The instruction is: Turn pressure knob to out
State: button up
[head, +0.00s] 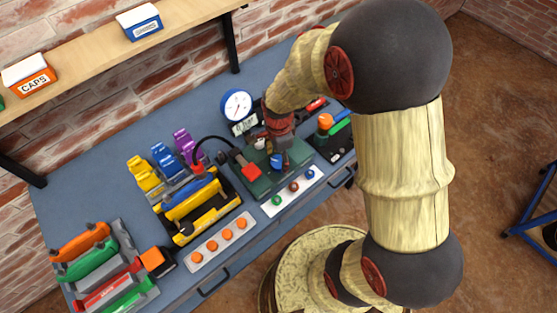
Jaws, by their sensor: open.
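A dark green box (268,187) sits on the blue bench near its middle. A round gauge (237,104) with a blue rim and white face stands behind the box, above a small display (244,126). My gripper (281,153) points down over the box, close by the blue knob. It is open; its fingers are small and partly merge with the box, so contact cannot be told.
A white strip with coloured buttons (293,188) lies before the box. A yellow-black holder (205,215) and black hose (213,139) are at left. A dark tray with an orange-topped item (326,122) is at right. A wooden shelf (105,48) overhangs the back.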

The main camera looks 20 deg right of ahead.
jog(key=shift+f, duration=0.45)
jog(key=shift+c, duration=0.2)
jog(key=c, duration=1.1)
jog(key=shift+c, duration=0.2)
